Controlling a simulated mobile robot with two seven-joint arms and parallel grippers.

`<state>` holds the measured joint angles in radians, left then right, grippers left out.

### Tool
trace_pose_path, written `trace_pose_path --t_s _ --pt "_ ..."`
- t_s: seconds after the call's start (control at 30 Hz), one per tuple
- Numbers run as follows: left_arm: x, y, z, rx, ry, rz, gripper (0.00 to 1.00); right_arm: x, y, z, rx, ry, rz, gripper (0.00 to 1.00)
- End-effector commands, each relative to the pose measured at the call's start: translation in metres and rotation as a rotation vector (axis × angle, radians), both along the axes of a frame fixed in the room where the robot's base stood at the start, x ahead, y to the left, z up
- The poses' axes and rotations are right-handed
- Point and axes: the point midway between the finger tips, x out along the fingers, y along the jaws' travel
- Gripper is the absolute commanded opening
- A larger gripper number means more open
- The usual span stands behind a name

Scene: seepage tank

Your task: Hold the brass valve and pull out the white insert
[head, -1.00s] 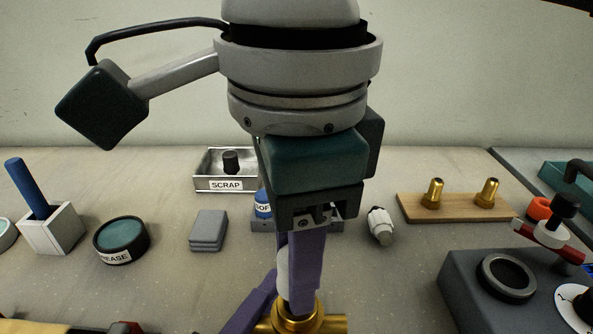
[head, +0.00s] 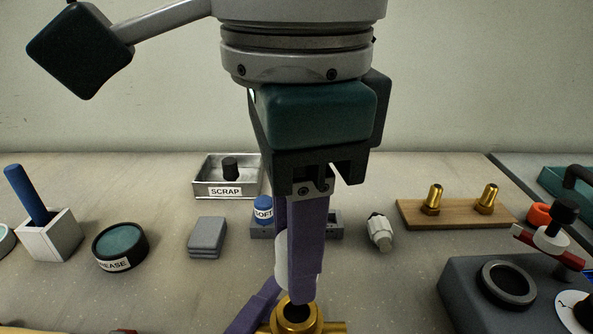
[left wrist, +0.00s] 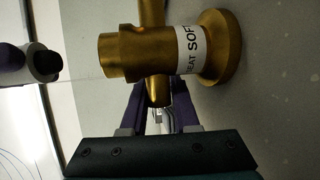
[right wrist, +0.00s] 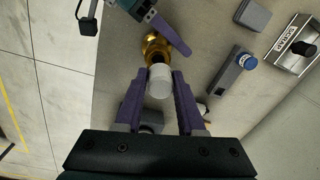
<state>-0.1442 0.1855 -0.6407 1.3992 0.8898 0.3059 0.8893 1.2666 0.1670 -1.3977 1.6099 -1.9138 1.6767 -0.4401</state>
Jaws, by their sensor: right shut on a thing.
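My right gripper (right wrist: 160,85), the upper one in the head view (head: 302,285), is shut on the white insert (right wrist: 159,82). The insert shows partly behind a purple finger in the head view (head: 283,275). It is held above the brass valve (head: 293,325), whose dark top opening is visible. In the left wrist view the valve (left wrist: 150,52) is upright, with its top to the left and a white label reading SEAT SOFT. My left gripper (left wrist: 160,110) has its purple fingers at the valve's side pipe, one on either side. Whether they press on it is unclear.
Grey pads (head: 207,236) and a grease tin (head: 120,246) lie left. A dark block (head: 470,290) stands right.

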Motion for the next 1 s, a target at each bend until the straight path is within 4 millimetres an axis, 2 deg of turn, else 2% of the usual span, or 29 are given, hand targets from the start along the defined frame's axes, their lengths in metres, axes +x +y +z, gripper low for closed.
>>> trace_pose_path --t_s 0.03,0.27,0.57,0.77,1.0 --pt "0.000 0.000 0.000 0.000 0.001 0.000 0.36 0.000 0.000 0.000 0.000 0.000 0.000 0.00" --pt "0.000 0.000 0.000 0.000 0.000 0.000 0.61 0.000 0.000 0.000 0.000 0.000 0.000 0.00" --pt "-0.002 0.001 0.001 0.000 0.000 0.000 0.62 0.000 0.000 0.000 0.000 0.000 0.000 0.00" --pt "-0.028 0.012 0.005 0.001 0.003 -0.001 0.62 0.000 0.000 0.000 0.000 0.000 0.000 0.00" --pt "-0.077 0.033 0.014 0.002 0.003 -0.001 0.62 0.000 0.000 0.000 0.000 0.000 0.000 0.00"
